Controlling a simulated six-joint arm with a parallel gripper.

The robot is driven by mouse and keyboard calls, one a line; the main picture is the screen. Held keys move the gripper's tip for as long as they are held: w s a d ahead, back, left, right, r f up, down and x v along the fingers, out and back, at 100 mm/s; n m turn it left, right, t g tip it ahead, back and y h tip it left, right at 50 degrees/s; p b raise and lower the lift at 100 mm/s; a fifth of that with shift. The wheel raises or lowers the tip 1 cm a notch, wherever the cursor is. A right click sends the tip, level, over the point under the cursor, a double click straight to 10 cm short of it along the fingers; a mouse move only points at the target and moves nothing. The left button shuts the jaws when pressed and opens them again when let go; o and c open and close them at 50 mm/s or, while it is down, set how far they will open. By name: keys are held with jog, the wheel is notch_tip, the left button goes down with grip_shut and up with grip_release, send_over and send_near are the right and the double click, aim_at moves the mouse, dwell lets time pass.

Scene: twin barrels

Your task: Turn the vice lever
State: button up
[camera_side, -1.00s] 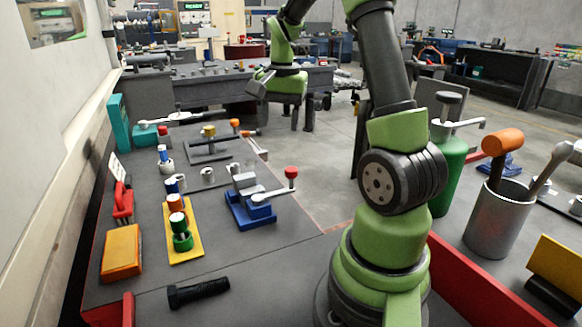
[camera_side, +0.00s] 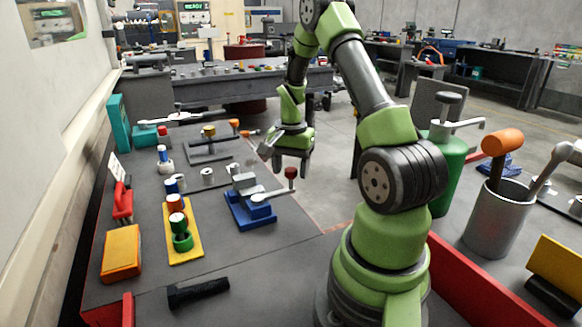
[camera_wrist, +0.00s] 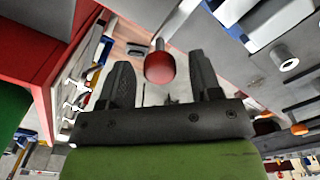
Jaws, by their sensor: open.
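The blue vice (camera_side: 250,207) with grey jaws stands on the dark bench top. Its silver lever (camera_side: 272,194) sticks out to the right and ends in a red knob (camera_side: 291,173). My gripper (camera_side: 292,172) is at the knob in the side view, its fingers pointing down. In the wrist view the red knob (camera_wrist: 159,68) shows between the two spread fingers of my gripper (camera_wrist: 160,80). The fingers are open, with a gap on each side of the knob. I cannot tell whether the knob lies fully between the fingertips in depth.
A yellow rack (camera_side: 185,245) with coloured cylinders stands left of the vice. A black hammer-like tool (camera_side: 198,292) lies in front. A green bottle (camera_side: 448,165) and a metal cup (camera_side: 496,220) with tools stand to the right.

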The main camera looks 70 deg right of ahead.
grip_shut()
jog(key=shift+s, duration=0.1)
jog(key=s+a+m, duration=0.2)
jog(key=a+m, duration=0.4)
jog(key=m, duration=0.3)
jog(key=shift+s+a+m, duration=0.2)
jog(key=shift+a+m, duration=0.05)
jog(key=shift+m, duration=0.05)
dwell(0.5)
